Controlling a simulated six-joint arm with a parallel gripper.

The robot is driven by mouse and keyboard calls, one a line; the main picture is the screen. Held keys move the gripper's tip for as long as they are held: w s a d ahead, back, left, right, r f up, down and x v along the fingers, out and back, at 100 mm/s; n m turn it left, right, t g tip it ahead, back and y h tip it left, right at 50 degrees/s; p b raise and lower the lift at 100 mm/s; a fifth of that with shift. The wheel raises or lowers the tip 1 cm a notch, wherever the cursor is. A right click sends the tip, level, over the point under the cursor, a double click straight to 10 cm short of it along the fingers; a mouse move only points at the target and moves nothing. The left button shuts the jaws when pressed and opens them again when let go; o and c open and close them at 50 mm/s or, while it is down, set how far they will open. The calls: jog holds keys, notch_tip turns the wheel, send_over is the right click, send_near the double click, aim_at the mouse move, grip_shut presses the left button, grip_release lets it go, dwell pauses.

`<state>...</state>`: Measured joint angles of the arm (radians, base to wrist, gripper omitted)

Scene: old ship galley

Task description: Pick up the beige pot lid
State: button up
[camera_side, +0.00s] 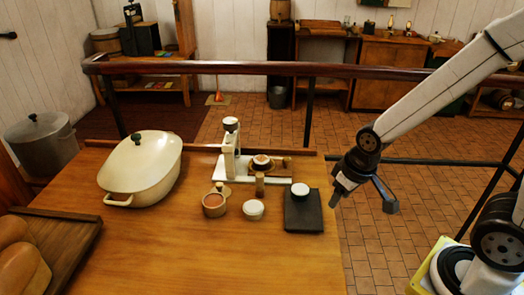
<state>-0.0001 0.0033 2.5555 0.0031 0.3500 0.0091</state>
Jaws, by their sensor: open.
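The beige pot lid (148,160) sits on an oval beige pot (120,199) at the left of the wooden table. A dark knob stands on top of the lid, and a loop handle shows at the pot's front. My gripper (363,201) is open and empty, just beyond the table's right edge. It is far to the right of the lid, with other objects on the table between them.
A white stand (230,150), a small brown cup (214,205), a white-topped jar (253,209) and a black slab (304,212) with a white piece stand mid-table. A wooden tray (70,233) and bread loaves (20,265) are at left. The front table area is clear.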

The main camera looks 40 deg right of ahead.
jog(key=w+a+f+m+y, duration=0.1)
jog(key=w+a+m, duration=0.1)
jog(key=w+m, duration=0.55)
jog(key=w+a+f+m, duration=0.1)
jog(key=w+a+m, duration=0.1)
jog(key=w+m, duration=0.55)
jog(key=m+t+y, duration=0.2)
jog(key=m, duration=1.2)
send_near(220, 184)
notch_tip(220, 184, down, 3)
jog(key=shift+w+a+r, duration=0.15)
jog(key=shift+w+a, duration=0.15)
jog(key=shift+w, duration=0.15)
jog(key=shift+x, duration=1.3)
jog(key=shift+x, duration=2.6)
jog(key=shift+w+r, duration=0.1)
jog(key=shift+c, duration=0.2)
grip_shut()
